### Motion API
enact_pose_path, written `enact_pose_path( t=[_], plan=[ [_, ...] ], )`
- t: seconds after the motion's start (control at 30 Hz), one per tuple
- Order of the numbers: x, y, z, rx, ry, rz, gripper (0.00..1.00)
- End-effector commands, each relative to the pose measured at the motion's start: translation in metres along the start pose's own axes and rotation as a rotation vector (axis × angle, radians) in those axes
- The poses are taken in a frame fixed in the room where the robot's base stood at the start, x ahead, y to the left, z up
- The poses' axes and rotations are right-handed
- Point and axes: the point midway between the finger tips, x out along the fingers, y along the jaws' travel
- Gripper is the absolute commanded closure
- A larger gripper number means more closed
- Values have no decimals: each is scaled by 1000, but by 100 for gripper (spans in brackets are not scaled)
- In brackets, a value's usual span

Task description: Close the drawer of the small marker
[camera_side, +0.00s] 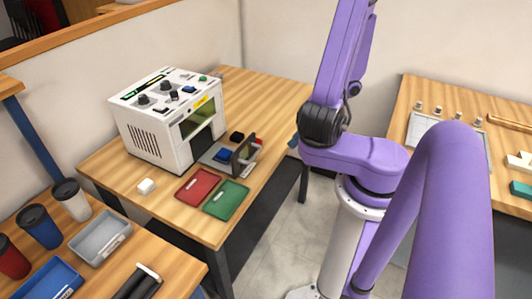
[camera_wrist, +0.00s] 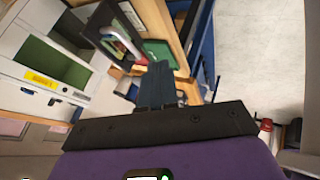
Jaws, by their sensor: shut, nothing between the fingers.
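The small marker (camera_side: 165,125) is a white box with knobs on top, on the left wooden table. Its drawer (camera_side: 212,154) is pulled out on the right, with a blue block (camera_side: 223,155) in it. The dark drawer front (camera_side: 244,154) stands upright and carries a red and white handle (camera_side: 258,142). In the wrist view, the marker (camera_wrist: 45,65) is at left and the handle (camera_wrist: 124,45) is just left of my fingertips. My gripper (camera_wrist: 157,68) is shut and empty. In the side view its dark tip (camera_side: 293,141) shows right of the drawer front, apart from it; the arm hides the rest.
A red tray (camera_side: 199,186) and a green tray (camera_side: 226,200) lie in front of the drawer. Cups and bins crowd the front-left table. The floor between the tables is open.

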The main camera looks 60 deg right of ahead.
Motion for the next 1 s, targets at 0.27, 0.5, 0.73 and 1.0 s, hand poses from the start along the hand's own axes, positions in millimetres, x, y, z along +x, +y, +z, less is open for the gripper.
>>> enact_pose_path(
  t=[0.27, 0.5, 0.73, 1.0],
  plan=[
    [39, -1, -1, -1, 5, -4, 100],
    [68, -1, -1, -1, 3, -4, 100],
    [88, 14, -1, -7, -3, -5, 100],
    [95, 35, -2, -1, -3, -2, 100]
  ],
)
